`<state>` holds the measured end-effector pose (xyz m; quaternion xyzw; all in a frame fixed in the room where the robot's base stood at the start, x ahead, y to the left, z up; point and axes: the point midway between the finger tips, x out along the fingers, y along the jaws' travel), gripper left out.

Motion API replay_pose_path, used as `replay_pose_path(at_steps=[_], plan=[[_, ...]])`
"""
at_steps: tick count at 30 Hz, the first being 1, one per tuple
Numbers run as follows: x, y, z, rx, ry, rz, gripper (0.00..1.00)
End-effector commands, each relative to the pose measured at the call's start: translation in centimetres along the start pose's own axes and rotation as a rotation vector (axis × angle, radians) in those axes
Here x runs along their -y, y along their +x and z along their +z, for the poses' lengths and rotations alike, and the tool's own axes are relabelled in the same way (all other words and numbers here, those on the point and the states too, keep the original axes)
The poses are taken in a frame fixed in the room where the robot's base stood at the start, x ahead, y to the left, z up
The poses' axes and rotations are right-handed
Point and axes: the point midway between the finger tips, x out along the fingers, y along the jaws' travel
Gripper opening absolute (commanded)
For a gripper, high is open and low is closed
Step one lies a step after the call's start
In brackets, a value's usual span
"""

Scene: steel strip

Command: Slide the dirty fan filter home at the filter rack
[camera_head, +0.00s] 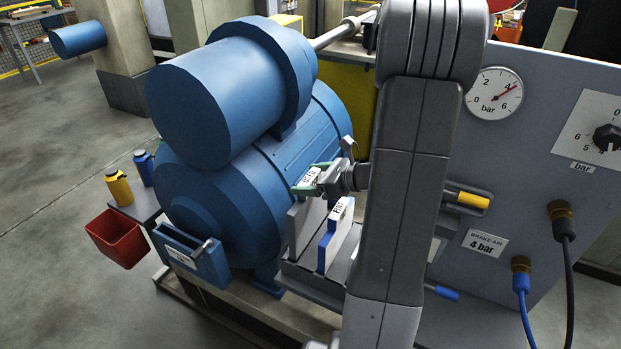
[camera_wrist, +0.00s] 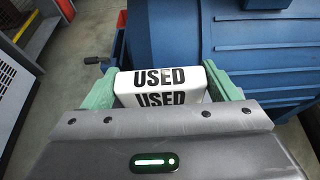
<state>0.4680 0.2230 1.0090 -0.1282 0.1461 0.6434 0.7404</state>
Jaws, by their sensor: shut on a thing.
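The dirty fan filter is a grey panel (camera_head: 302,230) with a white top marked USED (camera_wrist: 162,82). My gripper (camera_head: 312,179) has green fingers and is shut on its top; in the wrist view a finger lies on each side of the label. The panel hangs upright below my gripper, over the left part of the filter rack (camera_head: 312,285). I cannot tell how far down in the rack its lower edge is. A second filter (camera_head: 338,238), white with blue edges and a labelled top, stands upright in the rack just right of it.
A large blue motor housing (camera_head: 230,190) stands close to the left of the rack. A grey panel with a pressure gauge (camera_head: 495,93), knob and hoses is at the right. A red bin (camera_head: 118,238) and two bottles are at the far left. My arm hides the rack's right part.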

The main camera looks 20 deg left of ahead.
Motion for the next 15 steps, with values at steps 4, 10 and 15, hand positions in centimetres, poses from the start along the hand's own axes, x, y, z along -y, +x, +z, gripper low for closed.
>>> replay_pose_path(at_steps=[4,10,15], plan=[[0.0,0.2,-0.4,0.000,0.000,0.000,0.53],[0.0,0.4,-0.9,0.000,0.000,0.000,0.53],[0.0,0.5,-1.3,0.000,0.000,0.000,0.53]])
